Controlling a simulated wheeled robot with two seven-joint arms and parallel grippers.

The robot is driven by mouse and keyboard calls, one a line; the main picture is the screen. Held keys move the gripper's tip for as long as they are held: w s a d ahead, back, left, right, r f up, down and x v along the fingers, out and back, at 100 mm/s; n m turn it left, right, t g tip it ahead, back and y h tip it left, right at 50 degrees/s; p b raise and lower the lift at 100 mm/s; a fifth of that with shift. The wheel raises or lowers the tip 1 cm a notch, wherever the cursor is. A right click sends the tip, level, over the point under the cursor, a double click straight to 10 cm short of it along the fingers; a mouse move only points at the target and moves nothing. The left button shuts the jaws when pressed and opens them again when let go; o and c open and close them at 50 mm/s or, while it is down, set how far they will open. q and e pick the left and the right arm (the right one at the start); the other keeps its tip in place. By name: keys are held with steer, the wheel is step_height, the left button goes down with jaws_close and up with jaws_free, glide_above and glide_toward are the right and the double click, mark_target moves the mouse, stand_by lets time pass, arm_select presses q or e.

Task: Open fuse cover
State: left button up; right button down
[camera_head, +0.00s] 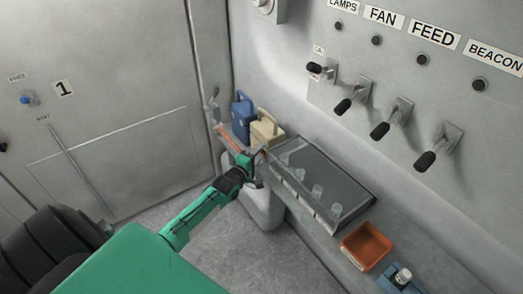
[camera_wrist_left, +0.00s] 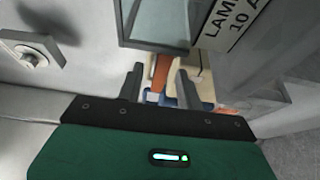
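The fuse cover (camera_head: 335,178) is a dark-framed, see-through panel over the shelf along the right wall. Several pale fuses (camera_head: 317,191) show through and along its front. I cannot tell how far the cover is raised. My left gripper (camera_head: 256,155) is at the cover's left end, close to its corner; contact cannot be told. In the left wrist view, the two fingers (camera_wrist_left: 158,84) stand apart with no object clearly held between them. The cover's framed corner (camera_wrist_left: 157,42) shows just above them. My right gripper is not in view.
An orange tray (camera_head: 366,246) and a blue holder (camera_head: 397,280) sit to the right. Black-knobbed levers (camera_head: 380,130) stick out above the cover. Open floor (camera_head: 210,255) lies in front.

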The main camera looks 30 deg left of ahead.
arm_select(q)
steer(key=shift+w, duration=1)
steer(key=shift+c, duration=0.3)
jaws_close()
steer(key=shift+r, duration=0.1)
